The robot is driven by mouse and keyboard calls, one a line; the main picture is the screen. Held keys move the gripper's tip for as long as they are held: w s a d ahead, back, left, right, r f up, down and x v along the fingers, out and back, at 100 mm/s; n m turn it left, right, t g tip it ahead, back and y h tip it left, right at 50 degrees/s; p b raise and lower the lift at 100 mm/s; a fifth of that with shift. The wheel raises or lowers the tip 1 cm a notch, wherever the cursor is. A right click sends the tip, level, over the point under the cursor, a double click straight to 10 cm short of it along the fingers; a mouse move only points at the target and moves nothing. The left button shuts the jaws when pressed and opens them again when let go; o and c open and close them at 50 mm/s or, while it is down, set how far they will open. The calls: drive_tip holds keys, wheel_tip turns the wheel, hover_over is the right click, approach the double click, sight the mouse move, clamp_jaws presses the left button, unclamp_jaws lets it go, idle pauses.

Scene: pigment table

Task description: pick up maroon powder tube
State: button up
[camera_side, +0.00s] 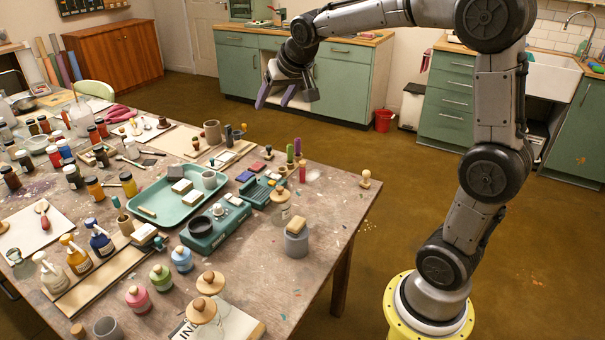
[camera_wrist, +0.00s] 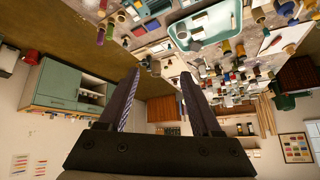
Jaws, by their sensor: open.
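Three slim upright tubes stand near the table's far right edge in the side view: a green one (camera_side: 290,153), a purple one (camera_side: 297,146) and a red one (camera_side: 302,171). The red one looks closest to maroon, but I cannot be sure of its shade. My gripper (camera_side: 276,97) is open and empty, high up beyond the table's far edge and well apart from the tubes. In the wrist view its two fingers (camera_wrist: 159,76) are spread with nothing between them.
A teal tray (camera_side: 163,214) and a dark green scale (camera_side: 203,243) stand in front of the tubes. Many bottles crowd the left. The air around my gripper is clear.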

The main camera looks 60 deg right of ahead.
drive_tip(key=w+d+f+m+g, duration=0.2)
drive_tip(key=w+d+f, duration=0.4)
drive_tip(key=d+f, duration=0.55)
drive_tip(key=m+g, duration=0.2)
approach(302, 169)
drive_tip(key=shift+n, duration=0.3)
drive_tip(key=x, duration=0.4)
drive_tip(key=d+x, duration=0.1)
drive_tip(key=x, duration=0.1)
drive_tip(key=shift+w+r, duration=0.15)
drive_tip(key=shift+w, duration=0.15)
drive_tip(key=shift+x, duration=3.15)
drive_tip(key=shift+d+r, duration=0.1)
drive_tip(key=shift+d, duration=0.1)
clamp_jaws()
